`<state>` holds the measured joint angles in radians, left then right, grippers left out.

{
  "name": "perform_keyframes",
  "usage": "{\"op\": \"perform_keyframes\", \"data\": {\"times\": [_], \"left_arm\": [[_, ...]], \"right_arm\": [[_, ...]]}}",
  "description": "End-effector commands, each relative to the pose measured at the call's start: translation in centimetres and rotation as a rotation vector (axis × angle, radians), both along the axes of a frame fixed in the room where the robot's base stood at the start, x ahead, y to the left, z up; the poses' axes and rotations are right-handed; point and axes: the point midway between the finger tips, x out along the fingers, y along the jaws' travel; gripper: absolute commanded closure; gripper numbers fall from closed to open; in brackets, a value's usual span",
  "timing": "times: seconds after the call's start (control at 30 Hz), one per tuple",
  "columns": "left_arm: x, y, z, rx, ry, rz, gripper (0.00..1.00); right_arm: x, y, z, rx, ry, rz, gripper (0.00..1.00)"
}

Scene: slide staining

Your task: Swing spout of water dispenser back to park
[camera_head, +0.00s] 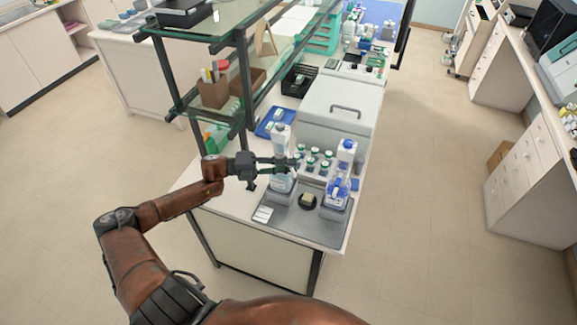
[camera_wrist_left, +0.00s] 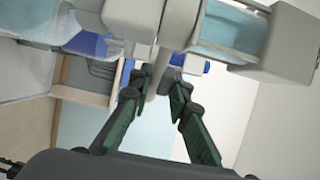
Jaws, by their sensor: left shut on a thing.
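Two bottle-top dispensers stand on the grey mat at the bench's near end. The left dispenser (camera_head: 282,184) has a white head (camera_head: 280,133) and a clear, pale body; the right one (camera_head: 339,188) has blue liquid. I cannot read which holds water. My left gripper (camera_head: 291,163) reaches across the left dispenser from the left, between its head and bottle. In the left wrist view, its dark green fingers (camera_wrist_left: 157,84) are shut on a thin, pale spout (camera_wrist_left: 152,87) below the grey-white dispenser head (camera_wrist_left: 135,20). The spout's tip is unclear. My right gripper is not in view.
Several small, green-capped bottles (camera_head: 314,161) stand just behind the left gripper. A glass shelf with dark posts (camera_head: 243,80) rises close by my left arm. A white lidded box (camera_head: 335,112) stands farther back.

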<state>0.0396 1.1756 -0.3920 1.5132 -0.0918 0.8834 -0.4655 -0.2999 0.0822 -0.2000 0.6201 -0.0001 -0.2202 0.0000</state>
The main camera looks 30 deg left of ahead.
Motion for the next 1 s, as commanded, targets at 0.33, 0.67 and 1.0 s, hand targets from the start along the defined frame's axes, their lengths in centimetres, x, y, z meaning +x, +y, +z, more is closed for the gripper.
{"op": "perform_keyframes", "data": {"times": [0.33,0.67,1.0], "left_arm": [[0.0,0.1,0.0,0.000,0.000,0.002,0.65],[-0.2,0.3,0.0,0.000,0.000,0.002,0.65],[-3.7,5.1,-0.2,0.001,0.003,0.005,0.65]], "right_arm": [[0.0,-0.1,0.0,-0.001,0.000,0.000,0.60],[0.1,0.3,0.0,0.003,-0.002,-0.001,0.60],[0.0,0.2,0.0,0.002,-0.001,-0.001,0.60]]}}
